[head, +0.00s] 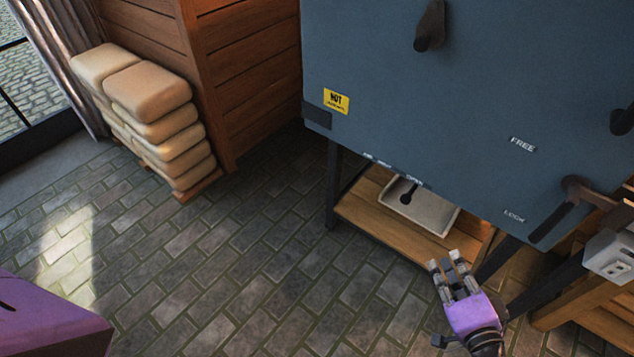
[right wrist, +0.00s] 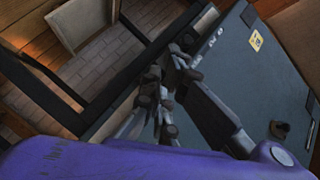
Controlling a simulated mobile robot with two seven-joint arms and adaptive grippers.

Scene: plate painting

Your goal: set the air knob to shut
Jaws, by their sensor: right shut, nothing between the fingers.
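The air knob (head: 409,194) is a small black lever with a round end. It hangs at the lower front edge of the blue-grey kiln (head: 430,110), just under the label that reads OPEN (head: 414,180). Two more small labels sit to its left along that edge, too small to read surely. My right gripper (head: 447,261) is shut and empty, in front of and below the knob, to its right and apart from it. In the right wrist view the gripper's fingers (right wrist: 165,88) show close to the kiln (right wrist: 235,75); I cannot make out the knob there. My left gripper is out of view.
A pale tray (head: 440,215) lies on the wooden shelf (head: 370,210) under the kiln. Stacked sacks (head: 160,120) stand at the left. The brick floor in front is clear.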

